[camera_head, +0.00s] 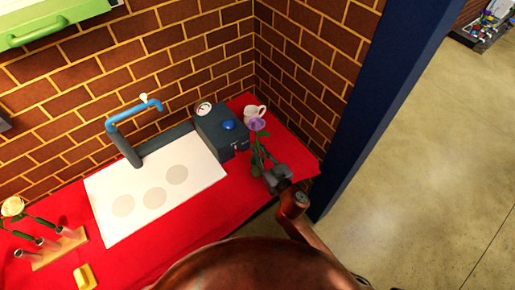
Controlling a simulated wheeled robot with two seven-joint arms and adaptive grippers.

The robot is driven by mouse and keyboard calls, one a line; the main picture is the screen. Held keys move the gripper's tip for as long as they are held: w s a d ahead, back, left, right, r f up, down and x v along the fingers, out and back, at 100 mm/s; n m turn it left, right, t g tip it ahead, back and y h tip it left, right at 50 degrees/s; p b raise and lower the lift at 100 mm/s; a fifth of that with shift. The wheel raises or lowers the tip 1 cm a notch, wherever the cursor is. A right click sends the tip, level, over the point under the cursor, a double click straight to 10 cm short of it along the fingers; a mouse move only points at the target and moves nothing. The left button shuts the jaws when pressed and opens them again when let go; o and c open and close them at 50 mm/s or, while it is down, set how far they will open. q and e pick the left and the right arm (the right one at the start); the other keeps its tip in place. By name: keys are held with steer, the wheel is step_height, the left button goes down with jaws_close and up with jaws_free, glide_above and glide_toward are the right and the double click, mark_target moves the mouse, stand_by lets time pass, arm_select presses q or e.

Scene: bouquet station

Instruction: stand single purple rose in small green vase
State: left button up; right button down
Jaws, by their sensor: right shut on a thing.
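A single purple rose (258,125) with a green stem and leaves stands out from my right gripper (272,178), its bloom pointing away from me. The right gripper is shut on the rose's lower stem, above the right end of the red counter. The bloom appears just in front of a white mug (250,112); I cannot tell the gap between them. I do not make out a small green vase. My left gripper is not in view.
A dark box with a dial and blue knob (228,125) stands left of the rose. A white panel with round marks (155,190) and a blue tap (135,112) are further left. A wooden rack (50,252) with tubes, a cream rose (13,207) and a yellow block (85,277) are at far left.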

steer(key=shift+f+b, duration=0.35)
steer(key=shift+f, duration=0.15)
stand_by(0.5)
steer(key=c, duration=1.9)
jaws_free()
steer(key=shift+s, duration=0.1)
